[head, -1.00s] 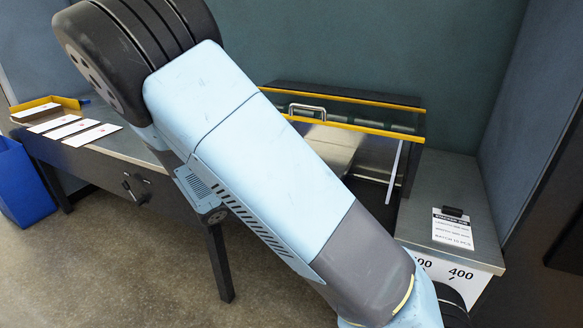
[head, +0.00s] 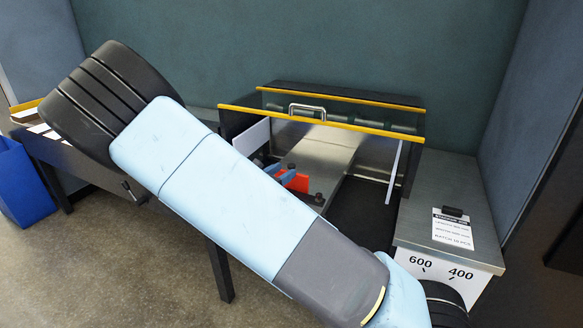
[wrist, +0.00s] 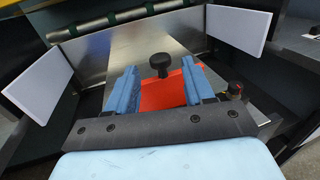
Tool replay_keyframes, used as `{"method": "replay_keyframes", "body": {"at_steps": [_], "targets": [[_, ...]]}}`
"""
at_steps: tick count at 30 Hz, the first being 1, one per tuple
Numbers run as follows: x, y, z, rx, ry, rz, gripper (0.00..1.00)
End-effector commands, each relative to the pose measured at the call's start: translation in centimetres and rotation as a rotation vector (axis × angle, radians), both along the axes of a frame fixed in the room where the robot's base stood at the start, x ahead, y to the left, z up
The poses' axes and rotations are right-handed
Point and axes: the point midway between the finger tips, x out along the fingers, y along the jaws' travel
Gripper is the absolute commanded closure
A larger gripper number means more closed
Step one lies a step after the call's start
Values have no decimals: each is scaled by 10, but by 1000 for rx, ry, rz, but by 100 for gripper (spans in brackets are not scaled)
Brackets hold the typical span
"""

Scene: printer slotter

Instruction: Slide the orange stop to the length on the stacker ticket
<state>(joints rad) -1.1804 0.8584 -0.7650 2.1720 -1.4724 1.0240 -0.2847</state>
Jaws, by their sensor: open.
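The orange-red stop (head: 295,181) lies on the metal stacker bed (head: 322,150), partly hidden by my arm in the head view. In the wrist view the stop (wrist: 163,92) shows between and beyond the blue fingers, with a black knob (wrist: 160,63) standing above it. My gripper (wrist: 157,85) is open, its fingers on either side of the stop; I cannot tell whether they touch it. The stacker ticket (head: 452,230) lies on the right grey top under a black clip; its length line is too small to read. The scale (head: 440,268) shows 600 and 400 on the front face.
A yellow-edged clear cover (head: 330,115) with a metal handle stands over the back of the stacker. White side plates flank the bed (wrist: 237,28). A dark knob (wrist: 235,88) sits right of the gripper. A blue bin (head: 20,185) stands at far left.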

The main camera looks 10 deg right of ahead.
Motion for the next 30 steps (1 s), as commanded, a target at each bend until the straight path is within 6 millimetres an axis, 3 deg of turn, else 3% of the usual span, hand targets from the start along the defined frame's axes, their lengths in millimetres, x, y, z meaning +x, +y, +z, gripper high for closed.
{"method": "replay_keyframes", "body": {"at_steps": [9,22,30], "targets": [[26,-32,0,-1,-1,-1,48],[30,-38,0,1,-1,0,48],[30,-38,0,1,-1,0,73]]}}
